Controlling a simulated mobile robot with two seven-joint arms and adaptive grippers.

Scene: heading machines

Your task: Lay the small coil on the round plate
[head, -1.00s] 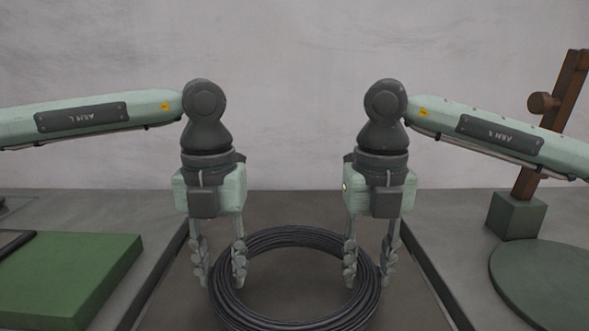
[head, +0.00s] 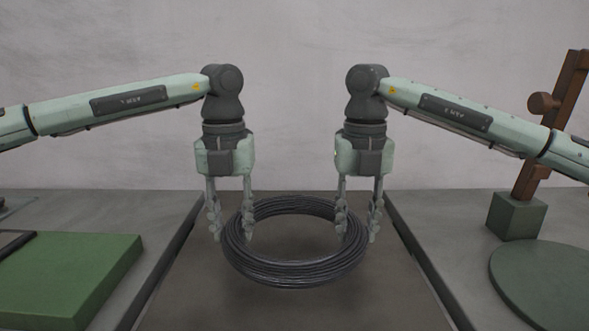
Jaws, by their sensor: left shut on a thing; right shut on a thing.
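The small coil (head: 293,272), a ring of dark wire, hangs level above the brown middle surface, with a shadow under it. My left gripper (head: 231,225) is shut on the coil's left side, one finger outside the ring and one inside. My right gripper (head: 357,225) is shut on its right side in the same way. The round plate (head: 550,283), flat and dark green, lies at the lower right, cut by the picture's edge. It is bare where I see it and apart from the coil.
A green block (head: 60,280) lies at the left. A brown post (head: 545,130) with a knob stands in a green base (head: 515,216) behind the round plate. Raised dark edges (head: 425,255) border the middle surface (head: 290,308). A grey wall is behind.

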